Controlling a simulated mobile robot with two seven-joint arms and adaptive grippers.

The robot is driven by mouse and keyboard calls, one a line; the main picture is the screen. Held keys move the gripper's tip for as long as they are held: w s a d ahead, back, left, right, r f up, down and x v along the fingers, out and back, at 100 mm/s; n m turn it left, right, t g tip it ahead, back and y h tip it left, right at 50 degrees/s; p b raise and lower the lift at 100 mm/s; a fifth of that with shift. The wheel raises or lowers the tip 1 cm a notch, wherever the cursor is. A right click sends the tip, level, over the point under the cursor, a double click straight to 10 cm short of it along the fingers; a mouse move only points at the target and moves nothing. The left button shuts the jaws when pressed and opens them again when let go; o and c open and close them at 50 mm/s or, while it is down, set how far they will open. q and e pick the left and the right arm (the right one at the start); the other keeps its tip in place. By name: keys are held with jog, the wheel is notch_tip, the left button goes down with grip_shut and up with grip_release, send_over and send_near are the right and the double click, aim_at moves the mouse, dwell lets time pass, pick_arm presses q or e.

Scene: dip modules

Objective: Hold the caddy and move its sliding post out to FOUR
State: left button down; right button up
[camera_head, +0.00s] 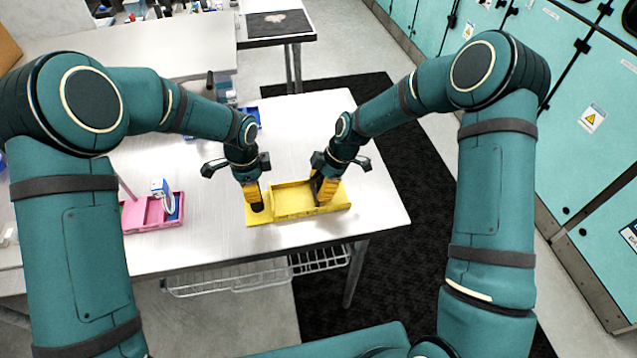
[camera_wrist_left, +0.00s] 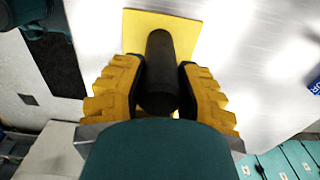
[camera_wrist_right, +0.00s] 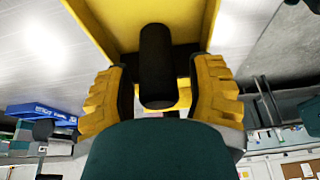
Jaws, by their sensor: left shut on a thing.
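The yellow caddy (camera_head: 298,213) is a shallow walled tray near the table's front edge. At its left side lies a flat yellow plate (camera_head: 260,219) with a dark upright post, also seen in the left wrist view (camera_wrist_left: 160,60). My left gripper (camera_head: 257,203) is shut on this post, fingers on both sides. A second dark post (camera_wrist_right: 156,65) stands at the caddy in the right wrist view. My right gripper (camera_head: 324,193) is around it, open, with a gap at each side. I cannot read any position marks, nor FOUR.
A pink tray (camera_head: 153,222) with a blue and white item (camera_head: 163,193) lies left on the white table (camera_head: 215,165). A blue bin (camera_head: 252,112) stands at the back. Teal cabinets (camera_head: 560,115) line the right. The table around the caddy is mostly clear.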

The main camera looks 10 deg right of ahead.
jog(key=shift+r, duration=0.15)
jog(key=shift+r, duration=0.25)
jog(key=v, duration=1.1)
jog(key=shift+d+r, duration=0.15)
jog(key=shift+d, duration=0.05)
pick_arm(q)
jog(key=shift+c, duration=2.4)
grip_release()
